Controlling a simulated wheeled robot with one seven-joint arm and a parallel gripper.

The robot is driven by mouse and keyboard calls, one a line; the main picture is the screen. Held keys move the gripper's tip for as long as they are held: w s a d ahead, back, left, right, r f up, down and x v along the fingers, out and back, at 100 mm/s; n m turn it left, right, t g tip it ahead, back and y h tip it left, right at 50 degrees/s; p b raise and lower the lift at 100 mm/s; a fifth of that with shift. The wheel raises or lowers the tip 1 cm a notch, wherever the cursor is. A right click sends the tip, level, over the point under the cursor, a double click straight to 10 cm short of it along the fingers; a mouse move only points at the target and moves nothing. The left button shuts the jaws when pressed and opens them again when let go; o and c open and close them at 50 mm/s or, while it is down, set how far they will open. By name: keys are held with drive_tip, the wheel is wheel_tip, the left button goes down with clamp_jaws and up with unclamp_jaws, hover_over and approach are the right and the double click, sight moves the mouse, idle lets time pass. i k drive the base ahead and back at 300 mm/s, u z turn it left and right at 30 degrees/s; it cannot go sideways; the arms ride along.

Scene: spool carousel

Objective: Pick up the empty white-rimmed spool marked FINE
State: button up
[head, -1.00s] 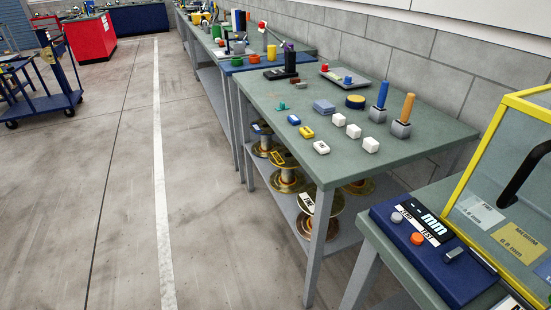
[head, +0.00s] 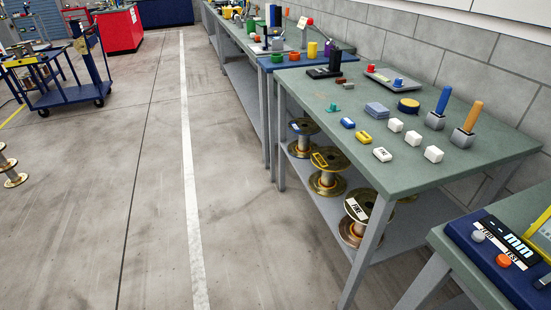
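Several gold-coloured spools stand upright on the grey lower shelf of the near green-topped bench. The nearest spool (head: 357,222) carries a white label that appears to read FINE. I see no clear white rim on it, and its core looks coppery, so I cannot tell whether it is empty. Behind it stand a spool with a yellow label (head: 327,172) and a spool with a blue label (head: 302,138). Part of another spool (head: 405,198) shows behind the bench leg. My gripper is not in view.
The bench top (head: 340,110) hangs over the shelf (head: 395,233), and a front leg (head: 362,262) stands just right of the nearest spool. Another bench with a meter panel (head: 505,250) is at the right. A blue cart (head: 65,95) and more spools (head: 12,172) stand left. The floor between is clear.

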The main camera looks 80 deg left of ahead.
sight(359, 203)
drive_tip(key=u, duration=2.25)
drive_tip(key=i, duration=1)
